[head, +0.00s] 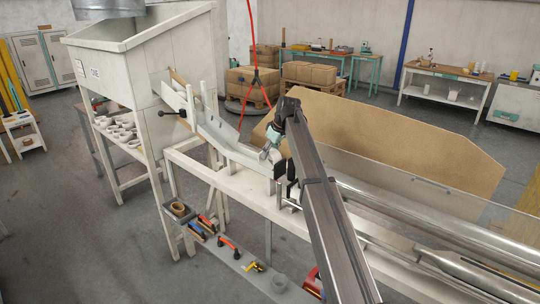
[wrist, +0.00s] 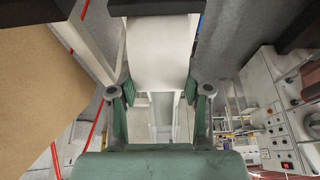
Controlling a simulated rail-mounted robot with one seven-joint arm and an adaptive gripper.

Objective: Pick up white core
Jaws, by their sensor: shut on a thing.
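My gripper (head: 267,152) is at the lower end of the white sloping chute, beside the start of the long machine bed.
A white hopper (head: 120,70) stands at the chute's upper end. Long metal rollers (head: 430,225) run to the right. A large brown panel (head: 390,130) stands behind the chute. Tools lie on a low shelf (head: 240,262) in front. A control panel (wrist: 283,118) shows at right in the wrist view.

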